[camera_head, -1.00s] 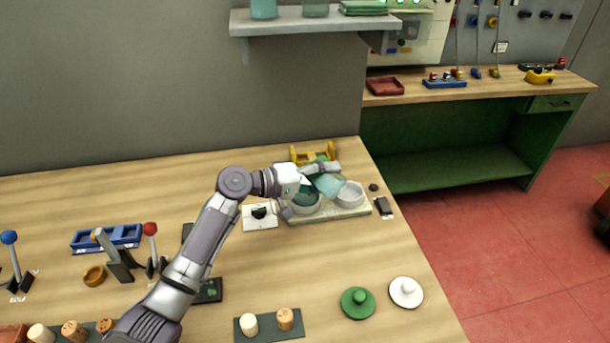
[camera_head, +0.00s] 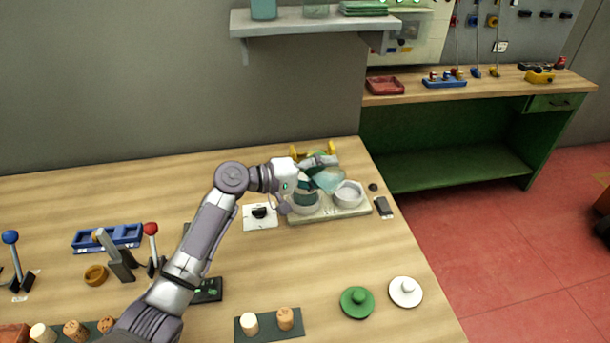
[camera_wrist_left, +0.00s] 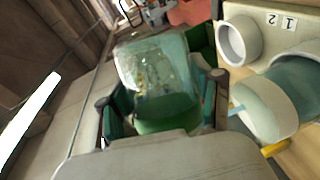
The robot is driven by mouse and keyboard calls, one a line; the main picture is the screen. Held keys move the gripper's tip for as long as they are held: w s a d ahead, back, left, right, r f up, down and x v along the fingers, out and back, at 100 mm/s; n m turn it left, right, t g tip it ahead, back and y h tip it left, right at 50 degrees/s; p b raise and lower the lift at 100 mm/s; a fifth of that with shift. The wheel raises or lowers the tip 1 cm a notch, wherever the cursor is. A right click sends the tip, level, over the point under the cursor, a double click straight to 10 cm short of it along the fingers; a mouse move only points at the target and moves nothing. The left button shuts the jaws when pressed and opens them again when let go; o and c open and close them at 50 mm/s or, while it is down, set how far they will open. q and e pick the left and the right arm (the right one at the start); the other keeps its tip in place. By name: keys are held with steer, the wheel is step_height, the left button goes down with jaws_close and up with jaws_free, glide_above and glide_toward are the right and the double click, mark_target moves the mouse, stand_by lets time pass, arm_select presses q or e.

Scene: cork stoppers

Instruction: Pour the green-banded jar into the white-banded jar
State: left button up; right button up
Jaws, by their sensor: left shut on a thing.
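My left gripper (camera_head: 304,182) is shut on the green-banded jar (camera_head: 328,180), a clear glass jar tilted with its far end toward the right, above the pale stand. In the left wrist view the gripper (camera_wrist_left: 161,95) has a finger on each side of this jar (camera_wrist_left: 155,65), and the green band (camera_wrist_left: 168,114) is at its near end. The white-banded jar (camera_wrist_left: 266,107) stands in the left place of the stand, apart from the fingers; its teal glass (camera_head: 305,196) shows partly behind the gripper in the head view. I cannot make out the contents. My right gripper is not in view.
The pale stand (camera_head: 330,213) has an empty white ring (camera_head: 348,193) on its right. A yellow rack (camera_head: 313,152) is close behind. Green lid (camera_head: 357,302) and white lid (camera_head: 406,291) lie at front right. Corks (camera_head: 285,318) lie on a dark mat. Levers stand at left.

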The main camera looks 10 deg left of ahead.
arm_select(q)
steer(key=shift+r, duration=0.2)
steer(key=shift+w+a+f+n+h+b, duration=0.2)
steer(key=shift+f+n+h+b, duration=0.2)
steer(key=shift+n, duration=0.3)
stand_by(1.0)
steer(key=shift+a+r+n, duration=0.1)
steer(key=shift+r+n, duration=0.1)
steer(key=shift+n, duration=0.1)
